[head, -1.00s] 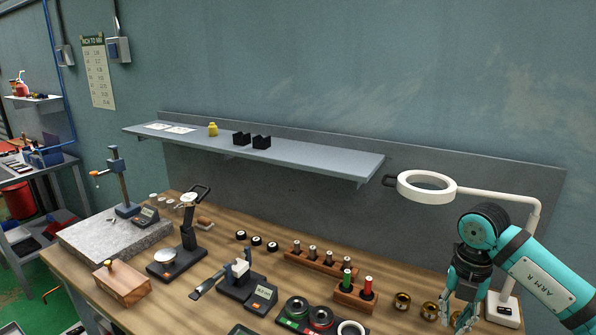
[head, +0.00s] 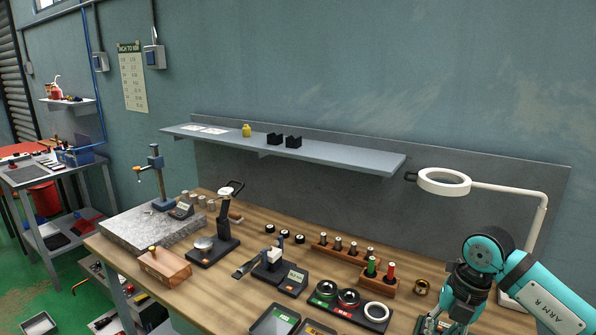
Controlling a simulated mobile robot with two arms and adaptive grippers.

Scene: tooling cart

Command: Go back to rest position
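My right gripper (head: 436,326) hangs from the teal arm marked "ARM R" at the lower right of the head view. It points down over the right end of the wooden workbench (head: 255,218), next to a brass ring (head: 421,287). Its fingertips are near the bottom edge of the frame, and I cannot tell whether they are apart or holding something. My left gripper is not in view.
A ring-lamp magnifier (head: 444,181) stands behind my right arm. The bench holds a granite plate (head: 135,230), a wooden box (head: 164,267), gauges, a wooden plug rack (head: 345,254) and a ring tray (head: 375,322). A grey shelf (head: 340,157) runs along the wall. A cart (head: 50,180) stands at left.

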